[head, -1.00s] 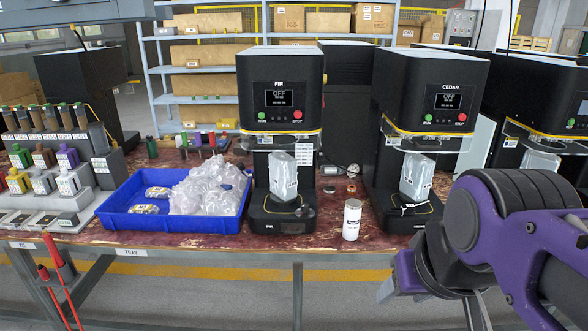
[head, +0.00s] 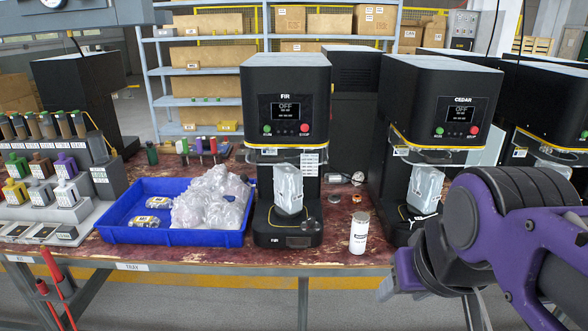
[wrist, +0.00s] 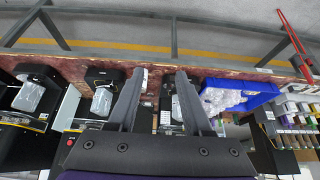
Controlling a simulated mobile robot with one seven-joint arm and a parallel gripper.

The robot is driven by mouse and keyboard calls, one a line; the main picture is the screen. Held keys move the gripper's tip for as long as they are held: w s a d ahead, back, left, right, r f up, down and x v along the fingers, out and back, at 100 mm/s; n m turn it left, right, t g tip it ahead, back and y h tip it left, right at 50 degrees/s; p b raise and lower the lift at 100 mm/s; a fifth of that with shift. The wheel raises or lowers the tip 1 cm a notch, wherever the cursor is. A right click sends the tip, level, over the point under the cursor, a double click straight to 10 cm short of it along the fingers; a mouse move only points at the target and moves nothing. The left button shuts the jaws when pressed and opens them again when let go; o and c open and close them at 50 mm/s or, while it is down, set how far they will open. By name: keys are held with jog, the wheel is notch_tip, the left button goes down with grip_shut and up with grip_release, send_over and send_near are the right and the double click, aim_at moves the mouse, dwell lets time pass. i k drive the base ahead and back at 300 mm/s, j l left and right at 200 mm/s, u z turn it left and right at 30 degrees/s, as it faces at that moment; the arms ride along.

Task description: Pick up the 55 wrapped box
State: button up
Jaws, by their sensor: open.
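Two small clear-wrapped packs with printed labels, a rear one (head: 153,203) and a front one (head: 144,221), lie in the left of the blue tray (head: 215,238). Larger wrapped boxes stand upright in the FIR machine (head: 288,190) and the CEDAR machine (head: 425,188). I cannot read a 55 on any of them. My gripper (wrist: 160,75) is open and empty in the wrist view, its fingers pointing toward the bench edge, apart from all wrapped boxes. In the head view my purple arm is at the right, well right of the tray; the fingers are barely visible there.
Crumpled clear wrap (head: 212,198) fills the tray's right part. A white canister (head: 359,233) stands between the FIR (head: 285,95) and CEDAR (head: 440,95) machines. The aisle before the bench is clear.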

aim_at(288, 179)
jog(key=i+j, duration=0.6)
jog(key=i, duration=0.2)
